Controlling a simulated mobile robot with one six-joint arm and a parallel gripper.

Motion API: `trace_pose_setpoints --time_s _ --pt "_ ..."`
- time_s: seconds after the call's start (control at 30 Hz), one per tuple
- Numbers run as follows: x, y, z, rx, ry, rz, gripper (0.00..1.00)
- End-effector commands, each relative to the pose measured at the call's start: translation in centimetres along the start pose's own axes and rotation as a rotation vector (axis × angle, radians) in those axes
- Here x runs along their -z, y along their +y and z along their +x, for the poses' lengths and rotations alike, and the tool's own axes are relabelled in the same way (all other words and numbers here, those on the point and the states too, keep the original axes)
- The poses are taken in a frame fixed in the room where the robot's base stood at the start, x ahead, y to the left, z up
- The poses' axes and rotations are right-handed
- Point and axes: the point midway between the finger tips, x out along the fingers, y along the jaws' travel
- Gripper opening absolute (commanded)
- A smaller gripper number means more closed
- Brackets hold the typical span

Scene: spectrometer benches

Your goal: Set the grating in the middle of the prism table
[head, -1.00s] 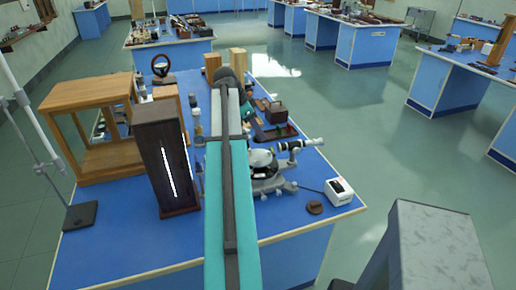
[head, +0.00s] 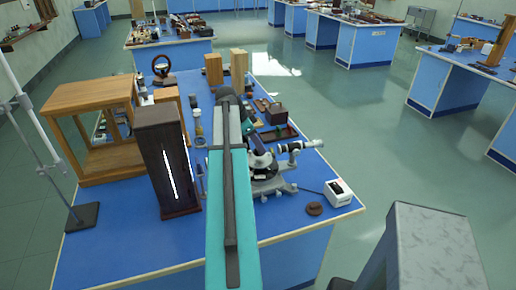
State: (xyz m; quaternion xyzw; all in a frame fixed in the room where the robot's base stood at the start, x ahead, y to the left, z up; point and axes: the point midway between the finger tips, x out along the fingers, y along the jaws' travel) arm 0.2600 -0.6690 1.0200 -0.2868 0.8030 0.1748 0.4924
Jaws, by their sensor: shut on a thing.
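The spectrometer (head: 272,185) stands on the blue bench, right of my arm, with its black-and-silver telescope (head: 300,147) pointing right. Its prism table (head: 261,163) is a small pale disc in the middle, partly covered by my arm and gripper. My gripper (head: 259,150) is small and dark in the head view, close over the prism table, with its fingers mostly hidden. It is shut on the grating, which is too small and covered to make out. I cannot tell whether the grating touches the table.
A dark lamp housing with a bright slit (head: 153,165) stands left of my arm, with a wooden frame case (head: 93,98) behind it. Wooden blocks (head: 213,68) stand behind.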

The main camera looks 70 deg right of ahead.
Motion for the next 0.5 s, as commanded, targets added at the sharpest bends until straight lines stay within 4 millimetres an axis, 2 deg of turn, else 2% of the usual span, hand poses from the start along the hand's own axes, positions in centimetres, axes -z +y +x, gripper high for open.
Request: trace_pose_setpoints --time_s 0.23,0.5 --pt "-0.9 0.1 1.8 -0.001 0.000 0.001 0.12" --pt "-1.2 0.0 2.4 0.000 0.000 0.001 0.12"
